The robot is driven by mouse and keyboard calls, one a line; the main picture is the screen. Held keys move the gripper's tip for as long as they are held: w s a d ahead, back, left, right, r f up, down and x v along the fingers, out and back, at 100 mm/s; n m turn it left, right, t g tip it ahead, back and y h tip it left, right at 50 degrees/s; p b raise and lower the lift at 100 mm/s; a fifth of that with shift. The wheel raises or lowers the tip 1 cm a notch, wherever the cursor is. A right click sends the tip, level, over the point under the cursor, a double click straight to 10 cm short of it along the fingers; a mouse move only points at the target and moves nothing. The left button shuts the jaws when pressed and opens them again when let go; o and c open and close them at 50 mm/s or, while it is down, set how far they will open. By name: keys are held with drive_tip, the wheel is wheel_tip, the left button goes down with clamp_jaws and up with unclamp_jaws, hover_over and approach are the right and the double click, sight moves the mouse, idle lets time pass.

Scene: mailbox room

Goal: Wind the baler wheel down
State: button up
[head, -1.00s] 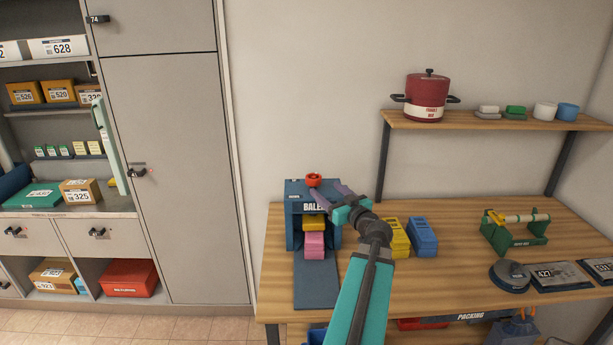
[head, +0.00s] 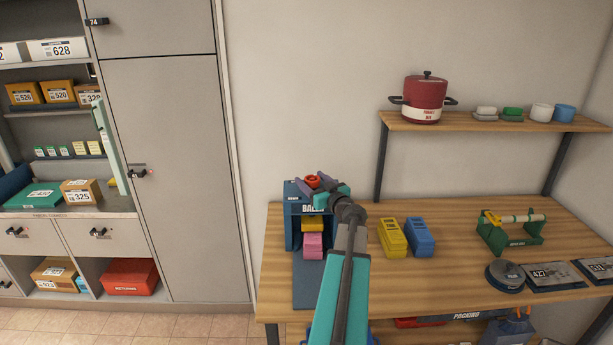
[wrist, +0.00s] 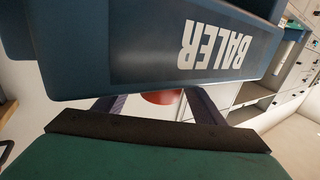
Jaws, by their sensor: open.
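The baler (head: 291,234) is a dark blue box on the left of the wooden table. Its red wheel (head: 312,181) sits on top. A yellow block (head: 314,223) and pink blocks (head: 313,247) are stacked in its front opening. My gripper (head: 314,184) is open at the top of the baler, with its purple fingers around the wheel. In the wrist view, the red wheel (wrist: 160,97) shows between the two spread fingers, partly hidden by the lettered baler body (wrist: 160,60). I cannot tell whether the fingers touch the wheel.
Yellow (head: 391,238) and blue (head: 420,237) boxes stand right of the baler. A green stand (head: 510,236) and a grey disc (head: 504,274) are farther right. A shelf (head: 470,121) with a red pot (head: 425,98) is above.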

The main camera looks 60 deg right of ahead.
sight(307, 176)
drive_tip(key=shift+p+x, duration=0.3)
drive_tip(key=shift+x, duration=1.3)
drive_tip(key=shift+c, duration=0.2)
drive_tip(key=c, duration=1)
